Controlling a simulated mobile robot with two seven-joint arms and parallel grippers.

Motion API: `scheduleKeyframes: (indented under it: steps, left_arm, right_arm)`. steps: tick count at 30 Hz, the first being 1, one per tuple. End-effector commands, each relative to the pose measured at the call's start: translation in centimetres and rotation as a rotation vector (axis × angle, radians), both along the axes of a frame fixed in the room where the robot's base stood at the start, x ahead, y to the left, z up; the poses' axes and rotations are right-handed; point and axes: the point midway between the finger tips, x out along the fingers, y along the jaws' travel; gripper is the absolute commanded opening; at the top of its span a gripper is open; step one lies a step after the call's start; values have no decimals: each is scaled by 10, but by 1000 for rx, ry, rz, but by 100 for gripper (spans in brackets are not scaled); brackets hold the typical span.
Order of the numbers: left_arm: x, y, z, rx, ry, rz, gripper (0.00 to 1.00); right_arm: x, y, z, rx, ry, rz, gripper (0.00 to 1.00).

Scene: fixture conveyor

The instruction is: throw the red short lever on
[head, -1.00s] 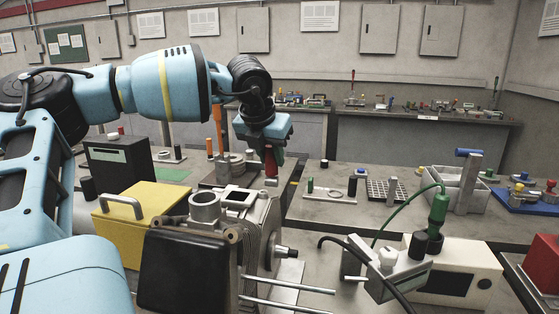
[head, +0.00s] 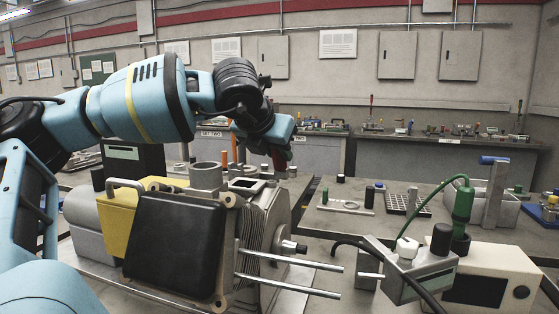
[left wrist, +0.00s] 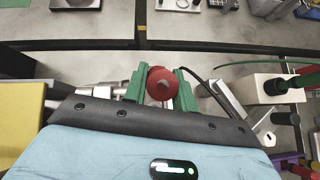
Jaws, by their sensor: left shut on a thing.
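The red short lever's round red grip (left wrist: 162,88) shows in the left wrist view between the two green fingers of my left gripper (left wrist: 162,80). The gripper is shut on it. In the head view my left gripper (head: 276,137) is behind the grey engine-like machine, pointing down. A dark red part of the lever (head: 279,161) shows just below it. The lever's base and lower part are hidden by the machine, so I cannot tell its exact tilt. My right gripper is in neither view.
The finned machine with a black cover (head: 175,247) stands in front, its two rods pointing right. A yellow box (head: 122,232) is at its left. A white instrument box (head: 503,270) and green plug (head: 463,204) are at right. A bench with small parts (head: 400,228) lies beyond.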

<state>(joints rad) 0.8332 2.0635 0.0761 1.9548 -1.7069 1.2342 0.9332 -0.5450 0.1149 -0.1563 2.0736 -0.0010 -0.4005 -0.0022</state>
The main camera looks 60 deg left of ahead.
Motion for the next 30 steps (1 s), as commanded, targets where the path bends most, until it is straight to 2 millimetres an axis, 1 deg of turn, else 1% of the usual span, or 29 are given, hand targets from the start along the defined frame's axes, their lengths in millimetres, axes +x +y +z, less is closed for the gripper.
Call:
scheduleKeyframes:
  steps: [4, 16, 17, 21, 30]
  left_arm:
    - [0, 0, 1, 9, -12, 0, 0]
    - [0, 0, 2, 11, -14, -1, 0]
    - [1, 0, 2, 11, -14, -1, 31]
    - [0, 0, 1, 10, -12, -1, 49]
    - [0, 0, 1, 9, -11, 0, 49]
  right_arm:
    - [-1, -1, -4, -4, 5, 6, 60]
    - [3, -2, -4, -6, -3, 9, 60]
    - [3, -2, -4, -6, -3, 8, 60]
    - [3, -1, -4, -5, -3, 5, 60]
    - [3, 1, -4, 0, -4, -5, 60]
